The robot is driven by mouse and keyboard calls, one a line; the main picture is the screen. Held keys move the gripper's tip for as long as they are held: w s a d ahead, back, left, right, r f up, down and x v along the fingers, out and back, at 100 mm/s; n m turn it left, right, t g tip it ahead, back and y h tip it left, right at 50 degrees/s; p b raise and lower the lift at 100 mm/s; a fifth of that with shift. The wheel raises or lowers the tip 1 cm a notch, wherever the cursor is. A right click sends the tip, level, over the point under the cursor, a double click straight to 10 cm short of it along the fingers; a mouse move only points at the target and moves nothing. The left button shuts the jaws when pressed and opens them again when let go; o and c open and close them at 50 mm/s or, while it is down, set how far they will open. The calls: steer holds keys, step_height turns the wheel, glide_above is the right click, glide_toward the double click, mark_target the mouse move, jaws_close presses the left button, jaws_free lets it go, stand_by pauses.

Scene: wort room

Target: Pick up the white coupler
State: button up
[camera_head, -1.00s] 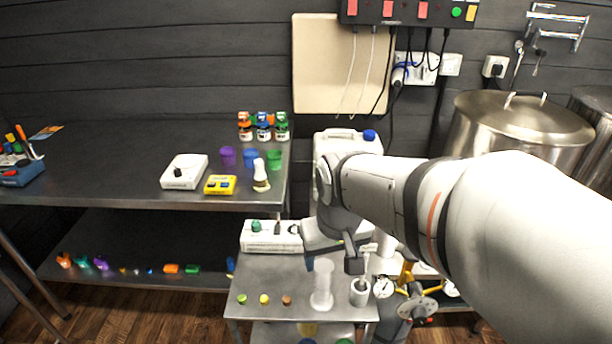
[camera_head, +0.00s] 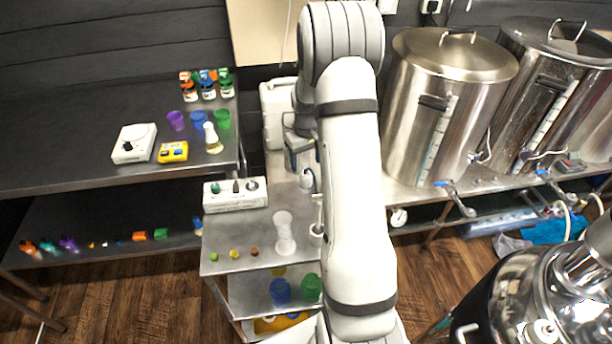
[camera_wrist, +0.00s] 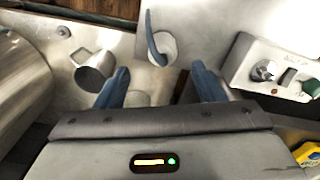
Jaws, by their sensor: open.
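My gripper (camera_head: 297,156) is open and hangs over the bench area behind the small steel cart, partly hidden by my arm. In the wrist view its two blue-grey fingers (camera_wrist: 160,76) are spread with nothing held between them. A pale cup-like piece with a curved blue-grey handle (camera_wrist: 162,48) stands beyond the fingertips, apart from them. A white fitting (camera_head: 543,331) sits on the steel vessel at the lower right of the head view, far from my gripper. I cannot tell for certain whether this fitting is the white coupler.
The cart (camera_head: 222,264) holds a clear cylinder (camera_head: 284,234) and small coloured pieces. A white control box (camera_head: 235,194) stands at its back. Large steel kettles (camera_head: 440,100) stand to the right. A dark shelf (camera_head: 60,120) with cups and devices is at left.

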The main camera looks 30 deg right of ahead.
mark_target(305, 173)
steer(key=f+p, duration=0.2)
steer(key=f, duration=0.5)
steer(key=shift+a, duration=0.2)
steer(key=c, duration=1)
steer(key=shift+r, duration=0.15)
